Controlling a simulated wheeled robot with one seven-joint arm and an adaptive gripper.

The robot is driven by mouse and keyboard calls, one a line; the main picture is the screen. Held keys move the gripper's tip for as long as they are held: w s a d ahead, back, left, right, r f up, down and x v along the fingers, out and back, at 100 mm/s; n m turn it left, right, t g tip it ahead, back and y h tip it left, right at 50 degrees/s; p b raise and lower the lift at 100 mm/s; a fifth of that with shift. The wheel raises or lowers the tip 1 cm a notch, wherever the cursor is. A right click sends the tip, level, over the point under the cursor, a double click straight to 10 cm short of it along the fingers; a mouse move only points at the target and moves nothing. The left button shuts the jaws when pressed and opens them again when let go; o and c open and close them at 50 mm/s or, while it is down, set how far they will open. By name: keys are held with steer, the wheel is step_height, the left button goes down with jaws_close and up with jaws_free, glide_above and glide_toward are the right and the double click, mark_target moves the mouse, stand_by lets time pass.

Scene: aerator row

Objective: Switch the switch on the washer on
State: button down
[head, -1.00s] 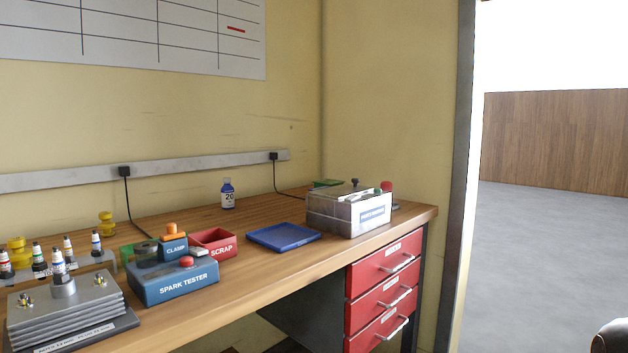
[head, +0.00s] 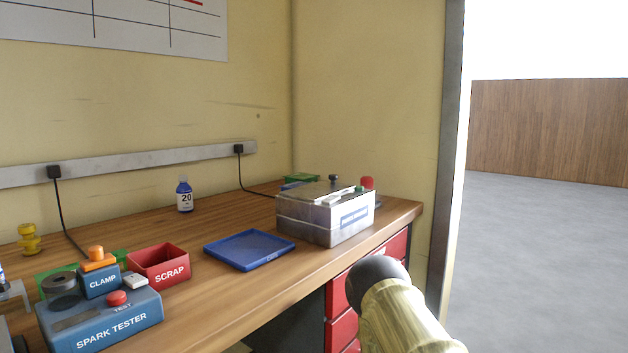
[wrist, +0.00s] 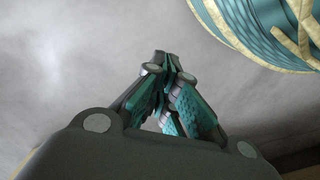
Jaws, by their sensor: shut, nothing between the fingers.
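A grey metal box (head: 310,222) with a blue-and-white label stands at the far right end of the bench; it looks like the washer, but the label is too small to read surely. On its top are a pale flat piece, a small dark knob (head: 334,178) and a small green part (head: 360,189). I cannot tell which of these is the switch, or its position. A red knob (head: 367,182) shows behind its right corner. My gripper (wrist: 165,62) is shut and empty in the wrist view, apart from everything; the head view does not show its fingers.
A blue tray (head: 249,250), a red scrap bin (head: 158,265) and the spark tester (head: 100,322) stand left of the box. Red drawers (head: 340,299) are below the bench top. A yellow-and-dark arm part, mine, rises at lower right. Open floor (head: 540,240) lies right.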

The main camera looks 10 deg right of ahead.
steer(key=w+a+r+n+t+y+p, duration=0.1)
steer(key=w+r+p, duration=0.95)
steer(key=r, duration=0.85)
steer(key=w+r+n+t+y+p, duration=0.1)
steer(key=w+r+n+t+p, duration=0.1)
steer(key=w+r+p, duration=1.3)
steer(key=w+a+r+n+t+y+p, duration=0.15)
steer(key=w+r+p, duration=0.55)
steer(key=r, duration=1.5)
steer(key=w+d+r+n+t+p, duration=0.1)
steer(key=w+r, duration=0.2)
steer(key=r, duration=0.7)
steer(key=w+d+r+n+t+p, duration=0.1)
steer(key=w+d+r, duration=0.1)
steer(key=r, duration=0.9)
steer(key=w+d+r+n+t+y+p, duration=0.1)
steer(key=w+r, duration=0.3)
steer(key=r, duration=0.6)
steer(key=shift+w+d+r+n+p, duration=0.2)
steer(key=shift+d+n+p, duration=0.25)
steer(key=shift+d+n, duration=0.15)
steer(key=shift+f+t, duration=0.15)
steer(key=shift+t, duration=0.1)
